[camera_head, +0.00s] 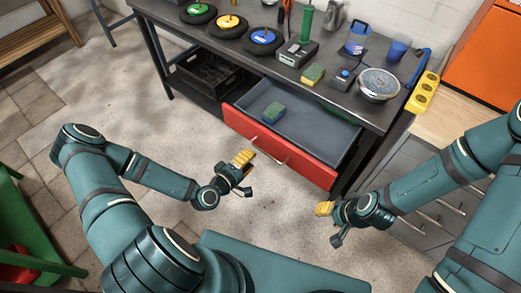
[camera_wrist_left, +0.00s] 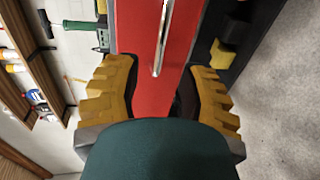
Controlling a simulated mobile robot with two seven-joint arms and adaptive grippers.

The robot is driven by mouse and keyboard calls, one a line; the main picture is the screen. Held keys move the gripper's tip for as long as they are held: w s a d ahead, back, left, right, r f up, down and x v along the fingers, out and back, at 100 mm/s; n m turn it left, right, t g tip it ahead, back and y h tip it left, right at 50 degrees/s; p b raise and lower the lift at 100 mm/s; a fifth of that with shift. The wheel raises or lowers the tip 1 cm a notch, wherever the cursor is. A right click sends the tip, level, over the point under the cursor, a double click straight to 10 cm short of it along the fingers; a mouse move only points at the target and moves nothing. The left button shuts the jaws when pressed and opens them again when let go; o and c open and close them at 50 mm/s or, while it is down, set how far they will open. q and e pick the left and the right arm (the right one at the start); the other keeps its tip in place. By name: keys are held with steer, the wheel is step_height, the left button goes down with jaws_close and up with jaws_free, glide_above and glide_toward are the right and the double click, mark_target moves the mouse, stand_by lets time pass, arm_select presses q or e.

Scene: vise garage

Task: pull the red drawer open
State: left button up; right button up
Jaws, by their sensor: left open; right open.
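The red drawer (camera_head: 285,145) stands pulled out from under the dark workbench, its grey inside showing. My left gripper (camera_head: 246,173) is open and empty, in front of the left part of the drawer front. In the left wrist view, the red front (camera_wrist_left: 145,30) and the handle (camera_wrist_left: 163,38) show ahead, between the spread yellow fingers of the left gripper (camera_wrist_left: 163,88). The handle looks ungripped. My right gripper (camera_head: 329,223) is open and empty, below the drawer's right corner.
The workbench top (camera_head: 225,48) carries several wheels, tools, a yellow-green sponge (camera_head: 313,74), a blue cup (camera_head: 398,50) and a round metal dish (camera_head: 379,84). A black crate (camera_head: 208,75) sits below, left of the drawer. Grey cabinet drawers (camera_head: 430,220) stand right. The floor before the drawer is clear.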

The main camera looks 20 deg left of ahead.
mark_target(260, 149)
arm_select(q)
steer(key=x, duration=0.7)
steer(key=shift+b, duration=0.35)
steer(key=shift+c, duration=0.4)
steer(key=shift+s+a, duration=0.1)
steer(key=shift+s, duration=0.05)
jaws_close()
